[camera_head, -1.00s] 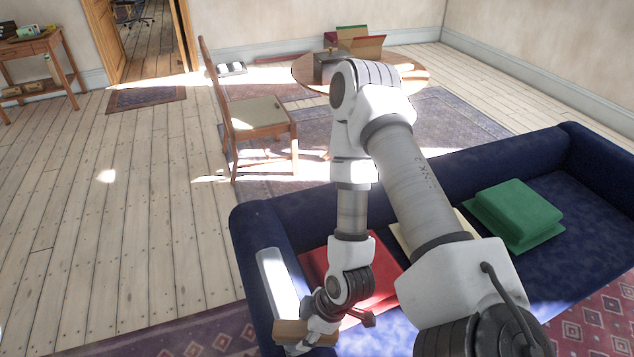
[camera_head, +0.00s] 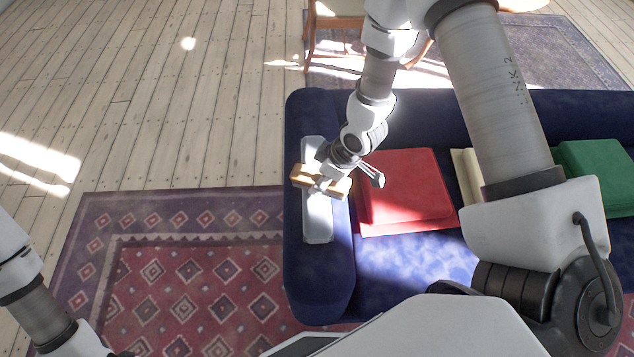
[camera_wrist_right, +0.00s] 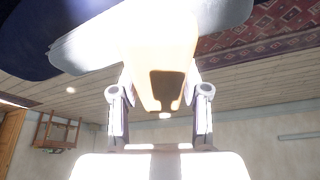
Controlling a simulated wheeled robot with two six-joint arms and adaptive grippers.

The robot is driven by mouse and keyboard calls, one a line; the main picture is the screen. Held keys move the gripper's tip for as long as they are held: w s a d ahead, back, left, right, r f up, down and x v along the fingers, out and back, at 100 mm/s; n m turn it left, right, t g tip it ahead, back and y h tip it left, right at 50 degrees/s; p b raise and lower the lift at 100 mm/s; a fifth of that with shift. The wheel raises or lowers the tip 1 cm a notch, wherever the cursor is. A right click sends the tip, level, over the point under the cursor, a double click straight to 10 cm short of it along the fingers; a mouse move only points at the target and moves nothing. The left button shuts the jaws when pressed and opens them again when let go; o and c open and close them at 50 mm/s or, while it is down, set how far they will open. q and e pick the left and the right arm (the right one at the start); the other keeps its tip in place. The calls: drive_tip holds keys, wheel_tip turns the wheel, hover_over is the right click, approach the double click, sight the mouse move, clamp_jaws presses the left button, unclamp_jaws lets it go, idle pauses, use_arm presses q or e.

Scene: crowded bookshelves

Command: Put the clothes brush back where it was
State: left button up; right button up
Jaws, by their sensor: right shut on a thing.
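The clothes brush (camera_head: 305,177) is a light wooden block in the head view, held over the sofa's left armrest. My right gripper (camera_head: 323,183) is shut on it. In the right wrist view the brush (camera_wrist_right: 162,50) sits between the two fingers of my right gripper (camera_wrist_right: 160,100), bright and overexposed. A pale grey-white tray (camera_head: 318,225) lies along the armrest, below the brush. I cannot tell whether the brush touches it. Part of my left arm shows at the lower left of the head view, but its gripper is out of view.
A wooden chair stands behind. The plank floor (camera_head: 150,120) at left is clear.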

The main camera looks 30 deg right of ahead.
drive_tip(key=shift+w+a, duration=0.2)
drive_tip(key=shift+w, duration=0.45)
drive_tip(key=shift+w+f, duration=0.15)
drive_tip(key=shift+f, duration=1.7)
drive_tip(key=shift+f, duration=0.15)
drive_tip(key=o, duration=1.1)
